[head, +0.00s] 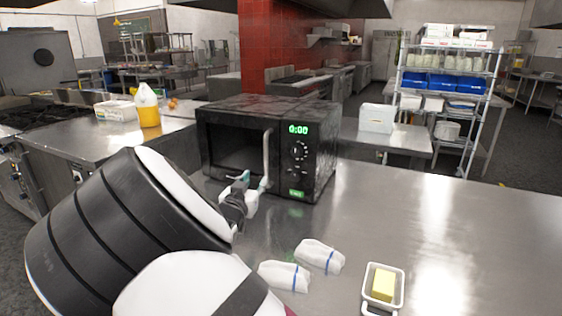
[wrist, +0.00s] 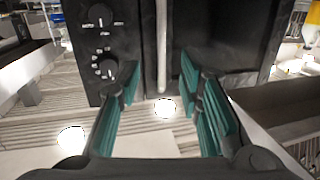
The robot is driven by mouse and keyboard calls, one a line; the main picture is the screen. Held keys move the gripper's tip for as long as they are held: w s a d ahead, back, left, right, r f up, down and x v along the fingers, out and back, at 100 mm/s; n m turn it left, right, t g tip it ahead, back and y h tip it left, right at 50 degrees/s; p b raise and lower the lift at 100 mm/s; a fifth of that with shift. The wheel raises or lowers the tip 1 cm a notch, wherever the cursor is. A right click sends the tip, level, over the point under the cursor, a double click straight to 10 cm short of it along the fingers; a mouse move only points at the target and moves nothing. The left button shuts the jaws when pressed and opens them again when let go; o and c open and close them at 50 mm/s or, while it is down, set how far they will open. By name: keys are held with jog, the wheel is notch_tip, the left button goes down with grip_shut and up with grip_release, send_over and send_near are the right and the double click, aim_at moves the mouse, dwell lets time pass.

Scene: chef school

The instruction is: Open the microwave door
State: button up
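The black microwave (head: 226,115) stands on the steel counter, its door shut, with a green display and knobs on its right side. Its vertical silver door handle (head: 266,150) is next to the control panel. My gripper (head: 247,190) is low in front of the door, near the handle's lower end. In the wrist view, which appears upside down, my gripper (wrist: 159,75) is open with teal finger pads apart. The handle (wrist: 161,45) lines up with the gap between them; I cannot tell whether it is within the fingers' reach. The knobs (wrist: 100,45) show at left there.
Two rolled white cloths (head: 285,276) and (head: 320,256) lie on the counter (head: 450,220) in front of the microwave. A small dish (head: 369,298) holds butter (head: 384,284). A yellow bottle (head: 147,107) stands on another counter behind left. The counter's right side is clear.

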aim_at(266, 163)
jog(key=shift+t, duration=0.3)
jog(key=w, duration=0.4)
jog(key=w+d, duration=0.1)
jog(key=w, duration=0.4)
jog(key=w+b, duration=0.1)
jog(key=w, duration=0.3)
jog(key=shift+w+d, duration=0.4)
grip_shut()
